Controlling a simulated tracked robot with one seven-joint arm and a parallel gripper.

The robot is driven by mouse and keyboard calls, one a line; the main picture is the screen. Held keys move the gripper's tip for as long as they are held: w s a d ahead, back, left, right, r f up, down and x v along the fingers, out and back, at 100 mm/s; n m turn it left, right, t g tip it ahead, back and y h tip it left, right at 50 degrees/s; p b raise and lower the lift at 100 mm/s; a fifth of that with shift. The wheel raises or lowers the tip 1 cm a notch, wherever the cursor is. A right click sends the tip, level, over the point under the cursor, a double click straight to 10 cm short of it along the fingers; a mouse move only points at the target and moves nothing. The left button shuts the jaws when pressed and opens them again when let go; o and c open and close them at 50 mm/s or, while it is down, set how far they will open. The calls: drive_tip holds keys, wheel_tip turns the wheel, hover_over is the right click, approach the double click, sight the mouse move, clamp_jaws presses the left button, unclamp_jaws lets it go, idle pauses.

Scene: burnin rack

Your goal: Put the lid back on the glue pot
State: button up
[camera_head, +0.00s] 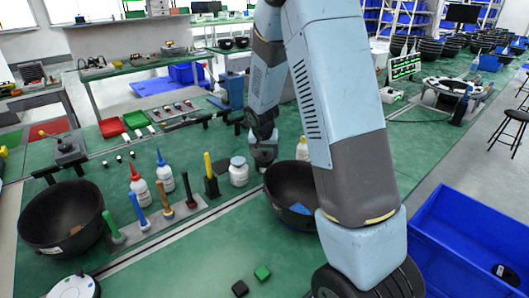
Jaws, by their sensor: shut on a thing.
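A squat white pot (238,175) stands on the green bench near the middle, with a greyish top; I take it for the glue pot, but cannot make out whether its mouth is open. My gripper (264,158) points down just right of the pot, beside the rim of a black bowl. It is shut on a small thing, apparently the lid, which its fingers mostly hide. Gripper and pot look close together in this view; I cannot tell the gap or the height between them.
A black bowl (285,178) stands right of the pot, partly behind my arm. Glue bottles with a red cap (140,185) and a blue cap (165,172) stand left. Upright tools fill a grey holder (160,224). Another black bowl (60,215) is far left.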

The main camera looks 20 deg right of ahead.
drive_tip(key=shift+s+r, duration=0.2)
drive_tip(key=shift+r, duration=0.05)
idle(0.4)
drive_tip(key=shift+f, duration=0.15)
idle(1.6)
drive_tip(key=o, duration=0.9)
drive_tip(key=shift+o, duration=0.2)
drive_tip(key=shift+r, duration=3.5)
drive_tip(key=shift+c, duration=0.4)
